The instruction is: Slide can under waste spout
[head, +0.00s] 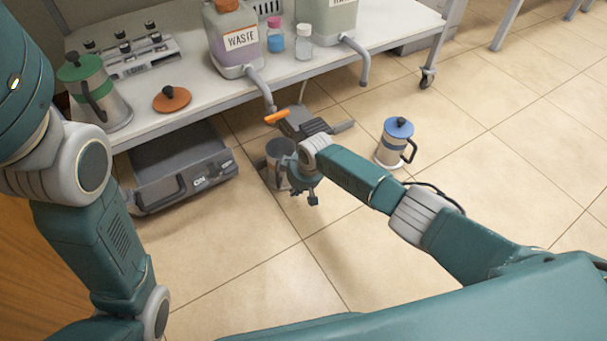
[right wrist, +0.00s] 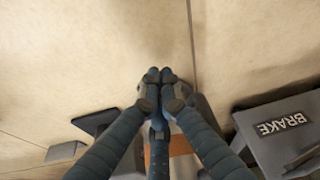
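An open grey metal can (head: 279,152) stands on the floor in front of the bench, without a lid. The outlet spout (head: 262,92) of the left waste jug (head: 234,42) bends down over the bench edge, above and left of the can. My right gripper (head: 312,199) is low beside the can, on its right; the head view does not settle whether they touch.
A dark pedal unit (head: 305,123) with an orange bar (head: 277,117) is close behind the can; a BRAKE label (right wrist: 285,125) shows in the wrist view. A blue-lidded pot (head: 395,142) stands right. A grey case (head: 180,170) lies left. The front floor is clear.

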